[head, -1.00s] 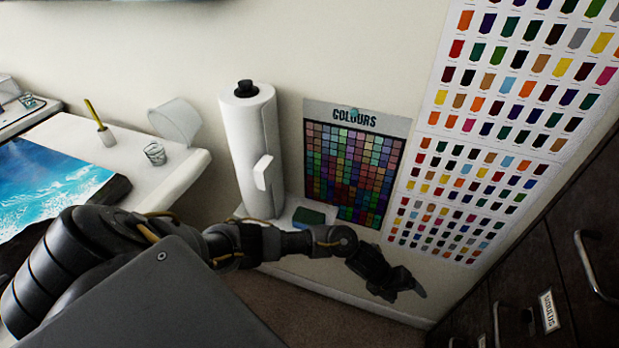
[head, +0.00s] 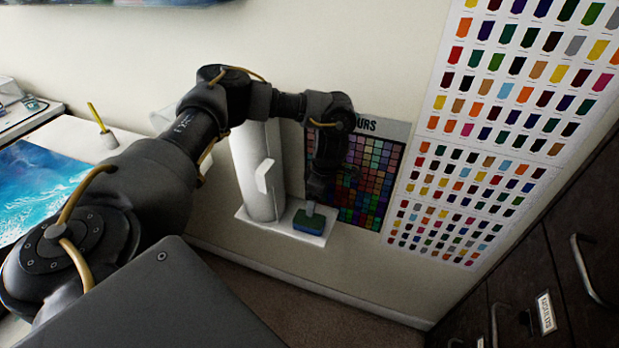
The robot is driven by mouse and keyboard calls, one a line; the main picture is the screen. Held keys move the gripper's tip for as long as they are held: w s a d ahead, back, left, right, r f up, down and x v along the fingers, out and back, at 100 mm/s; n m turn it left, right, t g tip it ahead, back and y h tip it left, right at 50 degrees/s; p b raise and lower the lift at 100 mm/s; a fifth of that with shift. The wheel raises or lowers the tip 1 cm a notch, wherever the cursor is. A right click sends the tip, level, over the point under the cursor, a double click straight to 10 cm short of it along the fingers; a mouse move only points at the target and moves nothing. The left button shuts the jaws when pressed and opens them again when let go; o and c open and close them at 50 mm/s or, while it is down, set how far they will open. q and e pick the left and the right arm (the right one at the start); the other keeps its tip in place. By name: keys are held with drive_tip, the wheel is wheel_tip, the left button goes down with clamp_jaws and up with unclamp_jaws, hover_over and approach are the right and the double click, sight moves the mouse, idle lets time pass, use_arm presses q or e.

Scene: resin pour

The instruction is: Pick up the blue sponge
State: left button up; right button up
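The blue sponge (head: 309,226) has a green top and lies on a small white shelf against the wall, beside the paper towel roll. My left gripper (head: 310,208) points down directly over the sponge, with its fingertip at or very close to the sponge's top. I cannot tell whether it touches. The fingers are seen edge-on, so their opening is hidden. My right gripper is not in view.
The white shelf (head: 284,226) also holds the paper towel roll (head: 259,175), close left of the gripper. A colour chart (head: 375,185) stands right behind my wrist. A white table with a blue resin painting (head: 40,185) is at left. Dark drawers (head: 560,270) are at right.

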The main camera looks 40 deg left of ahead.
use_arm(q)
hover_over(309, 219)
drive_tip(key=d, duration=0.2)
drive_tip(key=f, duration=0.5)
drive_tip(key=shift+w+a+b, duration=0.2)
drive_tip(key=shift+w+b, duration=0.05)
drive_tip(key=shift+b, duration=0.05)
drive_tip(key=f, duration=0.2)
drive_tip(key=a+f, duration=0.1)
drive_tip(key=f, duration=0.2)
drive_tip(key=shift+s+a+f, duration=0.1)
drive_tip(key=shift+s+a, duration=0.05)
drive_tip(key=shift+a, duration=0.05)
drive_tip(key=c, duration=1.1)
